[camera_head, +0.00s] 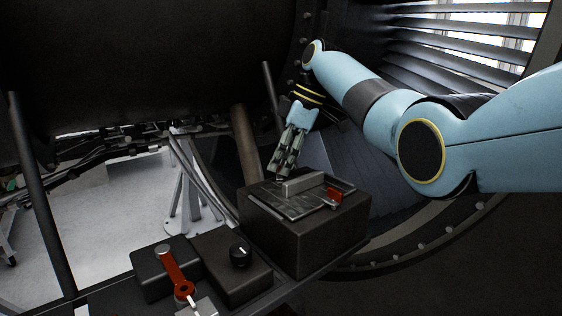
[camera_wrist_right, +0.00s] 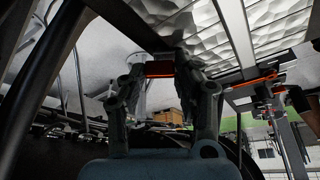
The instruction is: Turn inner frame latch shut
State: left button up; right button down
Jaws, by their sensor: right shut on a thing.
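My right gripper (camera_head: 280,171) points down and to the left, near the back left corner of a dark box in the head view. In the right wrist view the fingertips of this gripper (camera_wrist_right: 160,70) are closed on a dark red piece (camera_wrist_right: 160,68), which spans the gap between them. Whether this piece is the inner frame latch cannot be told, and in the head view it is not clear between the fingers. My left gripper is in neither view.
The dark box (camera_head: 300,232) bears a grey bar handle (camera_head: 303,184) and a small red tab (camera_head: 335,196). To its left are a red lever (camera_head: 176,272) and a black knob (camera_head: 240,256). A brown post (camera_head: 245,145) stands behind. The curved engine casing (camera_head: 150,60) fills the upper left.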

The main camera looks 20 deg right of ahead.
jog(key=n+g+b, duration=0.1)
jog(key=n+b, duration=0.2)
jog(key=shift+w+f, duration=0.1)
jog(key=shift+w, duration=0.05)
jog(key=shift+n+g+b, duration=0.6)
jog(key=shift+n+b, duration=0.8)
jog(key=c, duration=1)
grip_release()
jog(key=shift+o, duration=0.2)
notch_tip(320, 180, up, 10)
